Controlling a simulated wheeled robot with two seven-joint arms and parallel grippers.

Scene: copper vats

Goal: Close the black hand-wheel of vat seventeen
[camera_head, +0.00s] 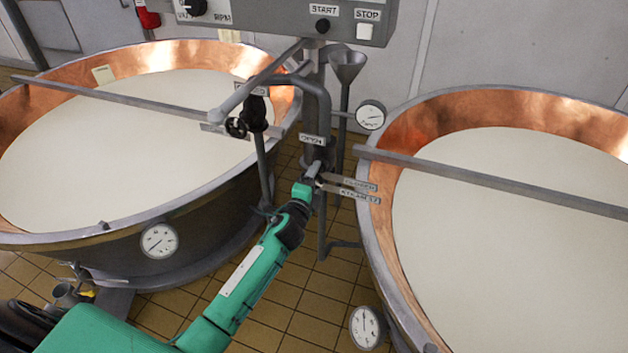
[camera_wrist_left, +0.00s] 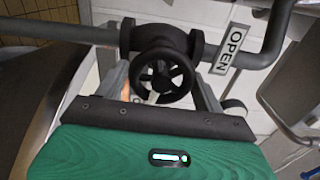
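In the left wrist view a black hand-wheel (camera_wrist_left: 163,78) with spokes sits on a dark valve body on a grey pipe. My left gripper (camera_wrist_left: 161,84) is open, with one finger on each side of the wheel. I cannot tell whether either finger touches the rim. An OPEN tag (camera_wrist_left: 228,48) is beside the valve. In the head view my left gripper (camera_head: 313,174) is at the pipes between the two vats and hides most of this wheel. My right gripper is not in view.
Copper vats of white liquid stand at left (camera_head: 190,222) and right (camera_head: 405,222). Another black hand-wheel (camera_head: 237,127) is at the left vat's rim. A funnel (camera_head: 347,66), a gauge (camera_head: 371,115) and a control box (camera_head: 285,15) are near the pipes. Tiled floor (camera_head: 300,300) shows between the vats.

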